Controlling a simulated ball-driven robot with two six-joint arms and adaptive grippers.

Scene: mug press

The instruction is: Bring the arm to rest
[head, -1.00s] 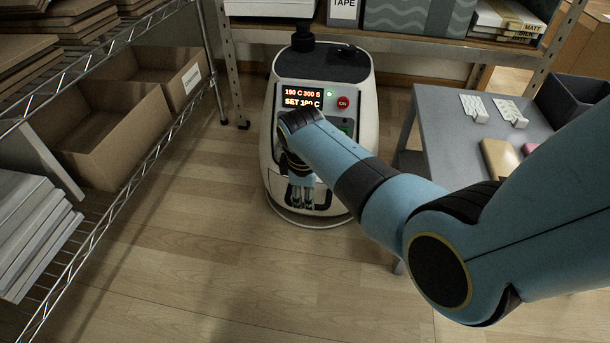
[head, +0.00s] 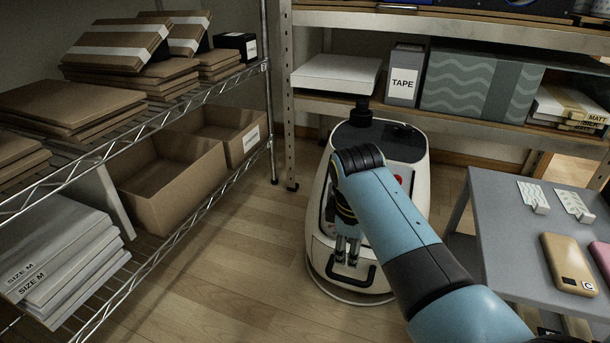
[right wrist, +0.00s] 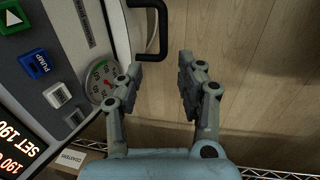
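The white and dark mug press (head: 420,150) stands on the floor beyond my right arm. My right gripper (head: 346,252) hangs fingers down in front of it, near the black bar handle (head: 365,279); I cannot tell the exact gap. In the right wrist view the fingers of the gripper (right wrist: 160,68) are apart with nothing between them. That view shows the press panel (right wrist: 55,60) at left with a green button, a blue PUMP button, a gauge (right wrist: 100,82) and a lit display. In the head view my arm hides most of the panel. My left gripper is out of view.
A grey table (head: 490,235) with a tan phone-like item (head: 570,264) and small patterned pieces stands close at right. A wire shelf (head: 190,215) with cardboard boxes runs along the left. A metal shelf (head: 440,121) is behind the press. Wooden floor (head: 235,260) left of the press is clear.

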